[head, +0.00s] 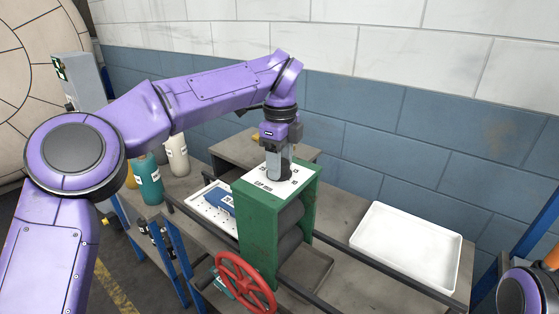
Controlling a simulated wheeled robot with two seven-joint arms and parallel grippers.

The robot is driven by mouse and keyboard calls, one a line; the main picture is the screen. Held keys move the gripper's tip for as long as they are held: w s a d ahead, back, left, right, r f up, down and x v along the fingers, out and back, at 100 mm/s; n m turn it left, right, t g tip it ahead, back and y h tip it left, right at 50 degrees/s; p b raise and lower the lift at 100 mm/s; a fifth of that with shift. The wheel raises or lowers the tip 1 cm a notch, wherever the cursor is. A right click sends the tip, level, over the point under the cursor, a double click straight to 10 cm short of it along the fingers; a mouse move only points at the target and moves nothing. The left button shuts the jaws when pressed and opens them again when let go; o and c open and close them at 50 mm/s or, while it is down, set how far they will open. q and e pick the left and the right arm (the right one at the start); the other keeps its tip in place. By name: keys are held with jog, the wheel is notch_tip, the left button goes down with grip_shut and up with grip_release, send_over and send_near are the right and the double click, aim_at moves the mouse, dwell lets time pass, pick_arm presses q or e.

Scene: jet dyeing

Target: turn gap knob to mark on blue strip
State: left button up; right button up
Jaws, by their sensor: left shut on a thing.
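The gap knob (279,174) is a small dark round piece on the white marked plate (260,187) on top of the green roller stand (262,233). My left gripper (279,172) points straight down from above and is shut on the knob, hiding most of it. Some dark marks and lettering show on the plate around the gripper. A blue strip (220,199) lies in a white speckled tray to the left of the stand. The knob's pointer is hidden or too small to tell. Only part of my right arm shows at the bottom right corner; its gripper is out of view.
A red handwheel (245,282) is at the front of the green stand. An empty white tray (407,247) sits on the bench to the right. Teal (147,183) and white (176,154) bottles stand at the left. A tiled wall closes the back.

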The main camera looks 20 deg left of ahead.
aim_at(282, 163)
pick_arm(q)
jog(key=shift+s+d+f+m, duration=0.15)
jog(key=shift+f+m, duration=0.1)
jog(key=shift+m, duration=0.55)
dwell(1.4)
jog(key=o, duration=1)
notch_tip(282, 163, up, 11)
jog(key=p, duration=0.2)
jog(key=shift+f, duration=0.1)
